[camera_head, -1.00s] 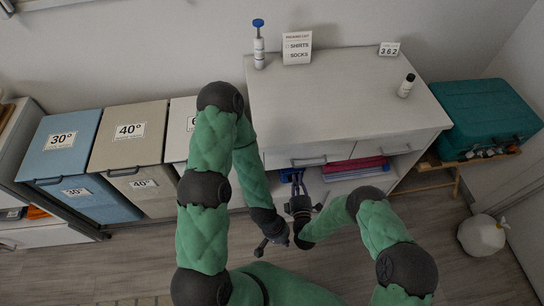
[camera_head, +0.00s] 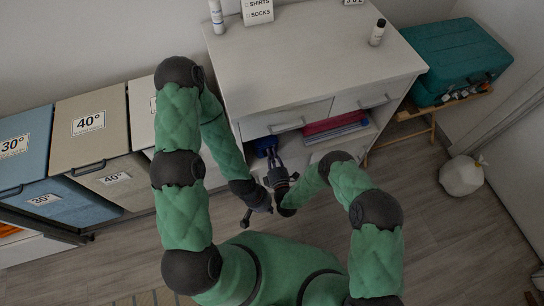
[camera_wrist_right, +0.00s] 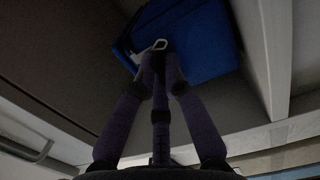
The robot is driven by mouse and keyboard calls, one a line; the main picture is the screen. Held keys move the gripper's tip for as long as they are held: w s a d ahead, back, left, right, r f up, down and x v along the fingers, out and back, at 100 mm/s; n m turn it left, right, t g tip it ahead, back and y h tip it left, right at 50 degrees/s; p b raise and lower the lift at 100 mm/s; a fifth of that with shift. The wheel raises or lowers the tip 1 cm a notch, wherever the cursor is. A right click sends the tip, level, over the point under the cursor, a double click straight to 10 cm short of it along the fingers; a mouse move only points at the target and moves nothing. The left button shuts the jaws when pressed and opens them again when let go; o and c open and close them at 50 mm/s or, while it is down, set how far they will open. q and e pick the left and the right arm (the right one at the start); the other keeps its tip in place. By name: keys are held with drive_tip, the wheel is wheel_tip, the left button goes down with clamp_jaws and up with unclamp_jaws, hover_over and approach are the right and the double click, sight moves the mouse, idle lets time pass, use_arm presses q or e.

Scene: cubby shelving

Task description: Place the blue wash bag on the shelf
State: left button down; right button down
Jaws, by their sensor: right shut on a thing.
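The blue wash bag (camera_wrist_right: 200,40) is in the right wrist view, at the fingertips of my right gripper (camera_wrist_right: 160,72). A small light-coloured loop shows on its near side. In the head view the bag (camera_head: 265,145) is a small blue patch in the open compartment under the cabinet's left drawer, mostly hidden by the drawer front. My right gripper (camera_head: 273,163) reaches up to it and is shut on it. The shelf (camera_head: 312,157) is the open level below the drawers. My left gripper (camera_head: 248,217) hangs lower, apart from the bag; its fingers are too dark to read.
Pink and blue folded items (camera_head: 336,127) lie right of the bag on the shelf. The white cabinet (camera_head: 310,55) has two drawers above. Laundry bins (camera_head: 90,125) stand left. A teal suitcase (camera_head: 455,60) and a white bag (camera_head: 461,176) are at right. The floor between is clear.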

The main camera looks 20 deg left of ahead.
drive_tip(key=shift+f, duration=0.35)
drive_tip(key=c, duration=1.3)
unclamp_jaws()
drive_tip(key=shift+r, duration=0.1)
drive_tip(key=p+v, duration=0.3)
drive_tip(key=v, duration=0.9)
drive_tip(key=w+d+f+m+g+h, duration=0.1)
drive_tip(key=w+d+m+g+h, duration=0.1)
drive_tip(key=d+m+g, duration=0.3)
drive_tip(key=w+d+f+m+g+h, duration=0.1)
drive_tip(key=d+f+m+g+h, duration=0.1)
drive_tip(key=d+m, duration=0.4)
drive_tip(key=s+d+r+m+g, duration=0.2)
drive_tip(key=s+m, duration=0.3)
drive_tip(key=s+d+r+m+g, duration=0.3)
drive_tip(key=s+m, duration=0.2)
drive_tip(key=s+d+r+m+g+h, duration=0.1)
drive_tip(key=s+d+r+m+g, duration=0.1)
drive_tip(key=s+m, duration=0.3)
drive_tip(key=shift+s+d+r+g, duration=0.2)
drive_tip(key=shift+d+r+g, duration=0.2)
drive_tip(key=shift+g, duration=0.2)
